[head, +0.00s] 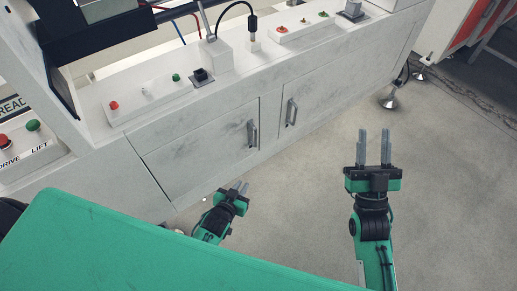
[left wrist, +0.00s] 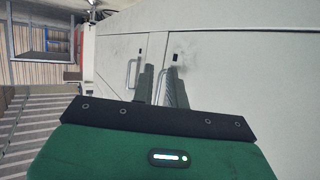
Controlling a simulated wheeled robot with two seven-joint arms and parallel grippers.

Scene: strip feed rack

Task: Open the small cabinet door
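The white cabinet has a left door (head: 200,150) and a right door (head: 325,98), side by side and both shut. The left door has a grey bar handle (head: 252,133) near the seam, and the right door has a matching handle (head: 291,112). My left gripper (head: 241,186) is below and in front of the left door, apart from its handle. In the left wrist view its two fingers (left wrist: 159,72) point at the doors with a narrow, empty gap, and a handle (left wrist: 132,72) shows left of them. My right gripper (head: 375,131) is open and empty, right of the cabinet over the floor.
Control panels with red and green buttons (head: 145,92) sit along the cabinet's top. A levelling foot (head: 390,100) stands on the floor at its right end. The floor (head: 450,190) on the right is clear. A red-fronted white unit (head: 480,22) is at the back right.

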